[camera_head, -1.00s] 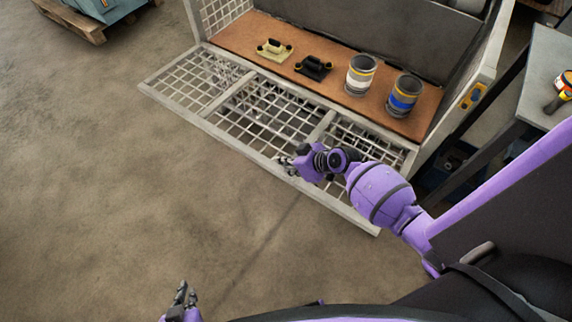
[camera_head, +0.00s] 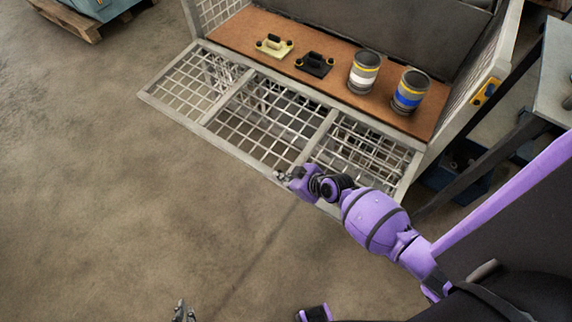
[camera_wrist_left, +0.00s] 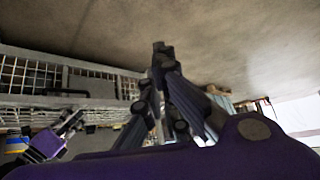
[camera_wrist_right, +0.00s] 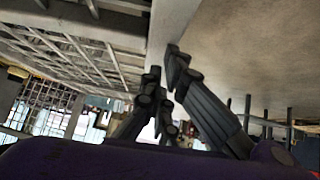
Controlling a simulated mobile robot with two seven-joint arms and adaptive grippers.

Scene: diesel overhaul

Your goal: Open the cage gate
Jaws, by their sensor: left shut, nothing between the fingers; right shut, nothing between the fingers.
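The cage gate (camera_head: 236,152) is a pale grey framed mesh panel in three sections, at the front of the cage below the brown shelf. Metal bars show through its mesh. My right gripper (camera_head: 279,175) is shut and empty at the gate's outer rail; whether it touches is unclear. In the right wrist view its fingertips (camera_wrist_right: 168,68) point towards a pale rail (camera_wrist_right: 170,28). My right arm hides part of the gate's right section. My left gripper (camera_head: 181,311) is shut and empty, low over open floor, away from the gate. Its fingertips (camera_wrist_left: 160,52) also show in the left wrist view.
The brown shelf (camera_head: 240,35) above the gate holds a yellow block tool (camera_head: 274,46), a black one (camera_head: 314,64) and two banded cylinders (camera_head: 364,72) (camera_head: 409,92). A grey table (camera_head: 553,75) stands at the right.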

